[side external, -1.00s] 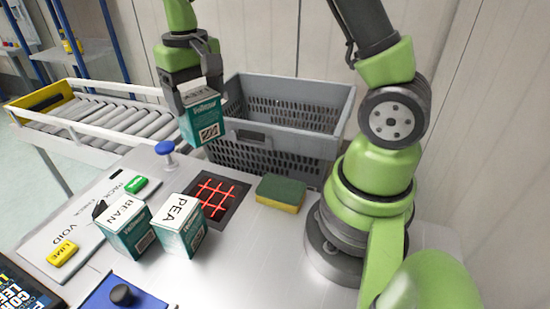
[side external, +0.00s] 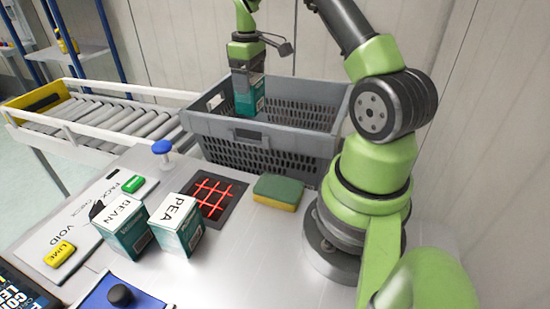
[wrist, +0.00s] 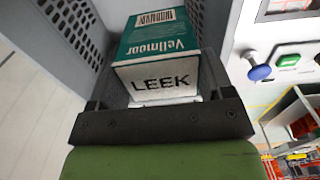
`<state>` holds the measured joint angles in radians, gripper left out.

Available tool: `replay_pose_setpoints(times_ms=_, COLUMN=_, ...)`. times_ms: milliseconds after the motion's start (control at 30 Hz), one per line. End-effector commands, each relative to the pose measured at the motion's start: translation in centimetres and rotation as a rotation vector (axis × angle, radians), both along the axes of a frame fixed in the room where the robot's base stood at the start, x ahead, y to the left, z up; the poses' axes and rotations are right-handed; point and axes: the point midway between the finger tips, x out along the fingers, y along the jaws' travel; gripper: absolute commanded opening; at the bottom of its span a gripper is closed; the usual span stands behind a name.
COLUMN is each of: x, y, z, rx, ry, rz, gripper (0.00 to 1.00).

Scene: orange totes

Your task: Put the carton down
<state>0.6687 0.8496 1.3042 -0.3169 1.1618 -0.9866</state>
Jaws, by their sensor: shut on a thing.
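A teal and white carton marked LEEK (wrist: 165,84) is held in my gripper (wrist: 152,98), with its labelled end towards the wrist camera. In the side view, my gripper (side external: 246,72) points down at the left part of the grey crate (side external: 265,137). The held carton (side external: 250,98) hangs upright within the crate's opening, behind the front rim. I cannot tell whether its base touches the crate floor. The crate's slotted walls (wrist: 50,70) show beside the carton in the wrist view.
BEAN (side external: 124,229) and PEA (side external: 180,224) cartons stand on the table. A red-lit grid plate (side external: 213,198), a sponge (side external: 278,192) and a blue-topped knob (side external: 163,152) lie in front of the crate. A roller conveyor (side external: 100,118) runs at the left.

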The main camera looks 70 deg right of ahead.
Motion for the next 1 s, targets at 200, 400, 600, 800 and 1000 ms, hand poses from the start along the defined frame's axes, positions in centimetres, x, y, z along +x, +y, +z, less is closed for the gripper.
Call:
replay_pose_setpoints(times_ms=200, x=0.0, y=0.1, z=-3.1, rx=0.001, ry=0.002, rz=0.001, gripper=0.42)
replay_pose_setpoints(times_ms=400, x=-0.1, y=0.1, z=-8.6, rx=0.003, ry=0.004, rz=-0.002, gripper=0.42)
replay_pose_setpoints(times_ms=600, x=0.0, y=0.1, z=-13.4, rx=0.000, ry=0.000, rz=-0.002, gripper=0.42)
replay_pose_setpoints(times_ms=800, x=0.0, y=0.0, z=-15.4, rx=-0.002, ry=-0.002, rz=-0.001, gripper=0.42)
replay_pose_setpoints(times_ms=1000, x=0.0, y=0.0, z=-18.3, rx=-0.002, ry=-0.001, rz=-0.002, gripper=0.42)
